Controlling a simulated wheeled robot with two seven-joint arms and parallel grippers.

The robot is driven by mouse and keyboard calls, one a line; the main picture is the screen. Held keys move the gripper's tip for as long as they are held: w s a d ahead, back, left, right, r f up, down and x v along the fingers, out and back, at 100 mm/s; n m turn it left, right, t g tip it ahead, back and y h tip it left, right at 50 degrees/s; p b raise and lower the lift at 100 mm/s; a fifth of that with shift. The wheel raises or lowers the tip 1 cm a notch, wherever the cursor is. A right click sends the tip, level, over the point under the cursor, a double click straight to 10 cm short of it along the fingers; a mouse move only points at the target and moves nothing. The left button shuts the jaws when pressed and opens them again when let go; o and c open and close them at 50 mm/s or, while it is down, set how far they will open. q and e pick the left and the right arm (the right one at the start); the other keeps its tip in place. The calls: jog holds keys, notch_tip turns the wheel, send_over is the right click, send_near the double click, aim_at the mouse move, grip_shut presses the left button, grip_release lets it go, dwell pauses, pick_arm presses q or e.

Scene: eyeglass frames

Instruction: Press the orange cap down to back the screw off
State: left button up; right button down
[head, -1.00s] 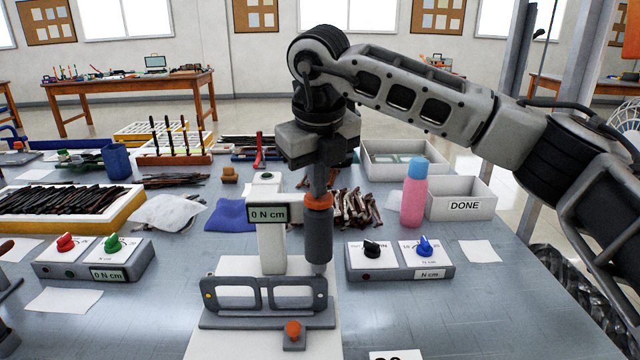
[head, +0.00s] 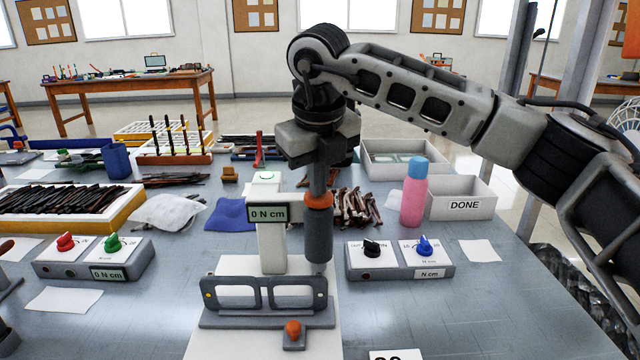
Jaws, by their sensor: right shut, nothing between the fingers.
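The orange cap (head: 319,200) tops a dark grey cylindrical driver (head: 319,236) beside a white stand. My right gripper (head: 318,186) is shut, pointing down onto the cap from above. It appears to touch the cap, but its fingertips are hard to make out. Below, a grey eyeglass frame (head: 264,293) stands upright in a grey holder (head: 225,320). The driver's lower end is above the right part of the frame, with a gap between them. The screw is too small to see. My left gripper is not in view.
The stand's display (head: 267,214) reads 0 N cm. A small orange knob (head: 293,328) is at the holder's front. Control boxes (head: 95,262) (head: 400,262) flank the stand. A pink bottle (head: 413,195) and a DONE bin (head: 461,200) are behind right.

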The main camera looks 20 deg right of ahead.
jog(key=shift+s+f, duration=0.1)
jog(key=shift+f, duration=0.2)
jog(key=shift+r+p, duration=1.35)
jog(key=shift+r, duration=0.6)
jog(key=shift+r, duration=0.1)
notch_tip(320, 180, up, 5)
jog(key=p, duration=0.3)
jog(key=shift+p, duration=0.3)
